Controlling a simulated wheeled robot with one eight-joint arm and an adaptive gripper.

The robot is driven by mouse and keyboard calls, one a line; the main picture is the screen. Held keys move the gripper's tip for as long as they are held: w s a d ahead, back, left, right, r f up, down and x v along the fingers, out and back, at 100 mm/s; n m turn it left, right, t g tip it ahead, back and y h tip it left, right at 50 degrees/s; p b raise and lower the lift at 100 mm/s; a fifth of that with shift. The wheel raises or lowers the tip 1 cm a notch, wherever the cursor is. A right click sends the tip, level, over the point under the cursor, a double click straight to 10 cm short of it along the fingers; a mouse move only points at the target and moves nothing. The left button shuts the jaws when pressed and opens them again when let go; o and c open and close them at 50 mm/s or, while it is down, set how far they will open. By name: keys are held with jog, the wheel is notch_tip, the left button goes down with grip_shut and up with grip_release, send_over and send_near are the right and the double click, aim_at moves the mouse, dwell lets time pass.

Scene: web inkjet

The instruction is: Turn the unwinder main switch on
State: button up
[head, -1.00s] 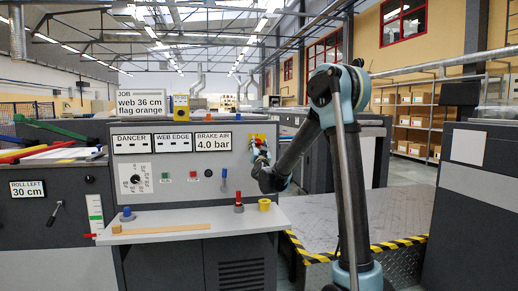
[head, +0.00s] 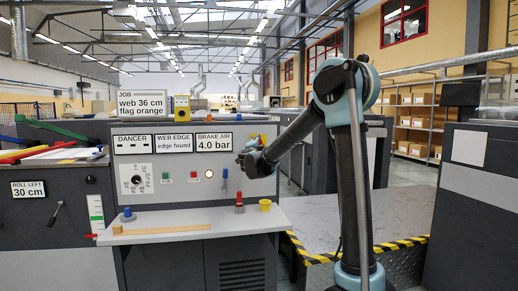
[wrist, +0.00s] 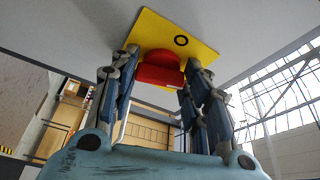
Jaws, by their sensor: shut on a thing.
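The unwinder main switch is a red knob (wrist: 158,70) on a yellow plate (wrist: 190,35), seen in the wrist view. My gripper (wrist: 160,62) has its fingers on both sides of the red knob and is shut on it. In the head view my gripper (head: 250,160) is at the right end of the grey control panel (head: 130,165). Only part of the yellow plate (head: 262,137) shows above it; the knob is hidden there by my gripper and arm.
A white lamp (head: 209,173) is lit on the panel. The web edge display (head: 174,144) reads "edge found" and the brake air display (head: 213,143) reads 4.0 bar. Below, a shelf (head: 190,222) holds a wooden strip (head: 165,230), a red-topped part (head: 239,201) and a yellow cup (head: 265,205).

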jog(key=m, duration=0.1)
jog(key=m+g, duration=0.1)
jog(key=m, duration=0.1)
jog(key=shift+d+m+g+h, duration=0.25)
jog(key=shift+m+g+h, duration=0.05)
dwell(0.4)
jog(key=o, duration=1.1)
jog(key=shift+c, duration=0.2)
jog(key=shift+a, duration=0.1)
jog(key=s+a, duration=0.1)
jog(key=s, duration=1)
jog(key=shift+s+a, duration=0.2)
jog(key=shift+s, duration=0.2)
